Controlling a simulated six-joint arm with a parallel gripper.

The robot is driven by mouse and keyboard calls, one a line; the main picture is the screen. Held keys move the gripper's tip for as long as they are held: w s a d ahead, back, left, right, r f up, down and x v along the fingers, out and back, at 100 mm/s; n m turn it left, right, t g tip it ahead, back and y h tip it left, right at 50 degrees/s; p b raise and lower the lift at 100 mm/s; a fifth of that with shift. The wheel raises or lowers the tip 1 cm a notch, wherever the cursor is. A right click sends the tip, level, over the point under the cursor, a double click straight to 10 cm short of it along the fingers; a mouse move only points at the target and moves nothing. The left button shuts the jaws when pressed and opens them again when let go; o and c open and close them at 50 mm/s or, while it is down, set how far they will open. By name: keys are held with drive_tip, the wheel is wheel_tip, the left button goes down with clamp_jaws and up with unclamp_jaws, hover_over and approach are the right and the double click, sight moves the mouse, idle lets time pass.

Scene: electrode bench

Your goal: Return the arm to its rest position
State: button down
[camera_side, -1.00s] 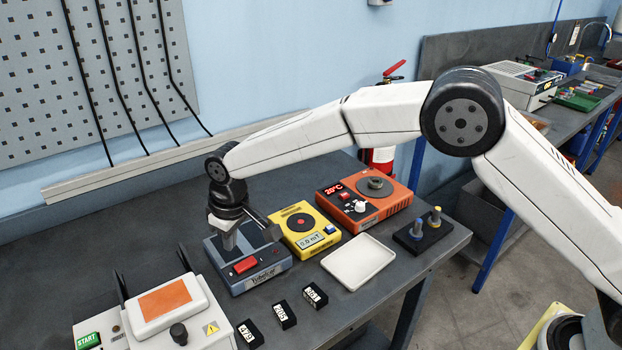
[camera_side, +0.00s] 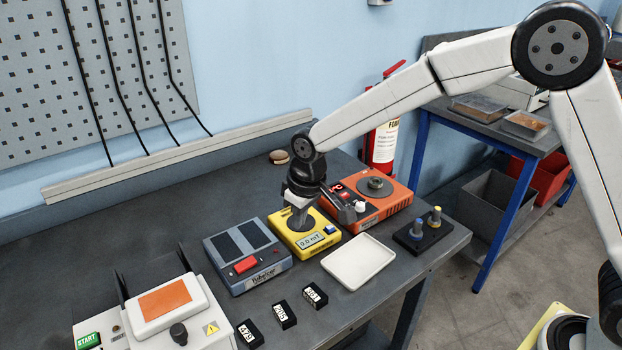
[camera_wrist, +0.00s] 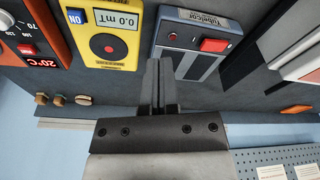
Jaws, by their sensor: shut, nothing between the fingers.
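The exact height of the fingertips above the bench is hard to tell.
An orange hot plate (camera_side: 388,210) stands right of the yellow meter. A white tray (camera_side: 358,262), a black holder with two pegs (camera_side: 420,240) and several small black labelled blocks (camera_side: 284,314) lie in front. A white press with an orange top (camera_side: 165,302) stands front left.

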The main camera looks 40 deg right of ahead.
drive_tip(key=s+d+f+m, duration=0.1)
drive_tip(key=s+d+m, duration=0.2)
drive_tip(key=s+d, duration=1.3)
drive_tip(key=s, duration=0.4)
drive_tip(key=shift+m+t+h, duration=0.3)
drive_tip(key=shift+m+t, duration=0.1)
drive_tip(key=shift+w, duration=0.2)
